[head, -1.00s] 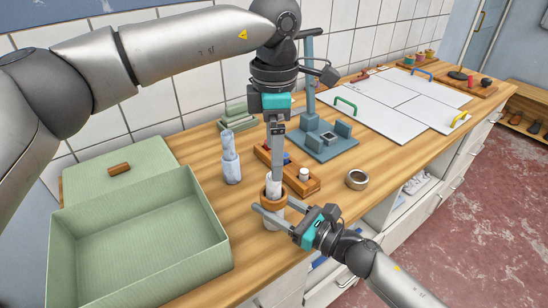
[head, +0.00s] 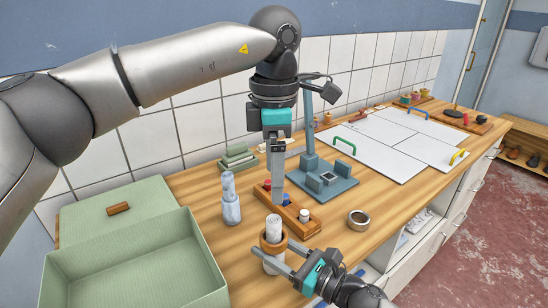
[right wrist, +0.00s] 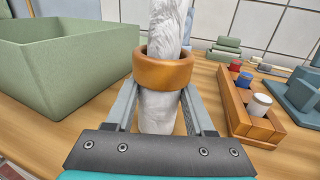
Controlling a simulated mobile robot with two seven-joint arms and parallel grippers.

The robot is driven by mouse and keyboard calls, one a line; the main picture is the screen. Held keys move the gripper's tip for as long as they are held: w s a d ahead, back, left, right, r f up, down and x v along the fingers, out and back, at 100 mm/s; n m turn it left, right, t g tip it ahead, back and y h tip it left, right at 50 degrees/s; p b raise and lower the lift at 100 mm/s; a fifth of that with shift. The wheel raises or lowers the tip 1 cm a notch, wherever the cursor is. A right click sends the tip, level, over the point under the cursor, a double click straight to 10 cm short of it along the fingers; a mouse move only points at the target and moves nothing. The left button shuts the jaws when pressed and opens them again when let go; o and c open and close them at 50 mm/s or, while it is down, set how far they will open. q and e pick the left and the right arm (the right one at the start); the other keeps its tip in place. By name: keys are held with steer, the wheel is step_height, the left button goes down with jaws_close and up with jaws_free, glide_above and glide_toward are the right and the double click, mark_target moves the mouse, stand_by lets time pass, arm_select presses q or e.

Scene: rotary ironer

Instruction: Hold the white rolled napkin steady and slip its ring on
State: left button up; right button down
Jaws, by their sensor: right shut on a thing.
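The white rolled napkin (head: 274,226) stands upright near the counter's front edge. Its ring, a wide orange-brown band (head: 273,242), is around it, with napkin showing above and below; the right wrist view shows the ring (right wrist: 163,72) and the napkin (right wrist: 160,112) close up. My right gripper (head: 271,249) is shut on the napkin, one finger on each side just below the ring. My left gripper (head: 277,199) points down just above and behind the napkin's top, apart from the ring. Its fingers overlap from this side, so their opening is hidden.
A bluish marbled roll (head: 231,203) stands to the left, beside an open green box (head: 135,270). A wooden tray with small pegs (head: 290,217) lies close behind the napkin. A metal ring (head: 359,220) lies to the right. A blue-grey stand (head: 326,185) is behind.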

steer(key=shift+c, duration=0.9)
jaws_free()
steer(key=v, duration=1.2)
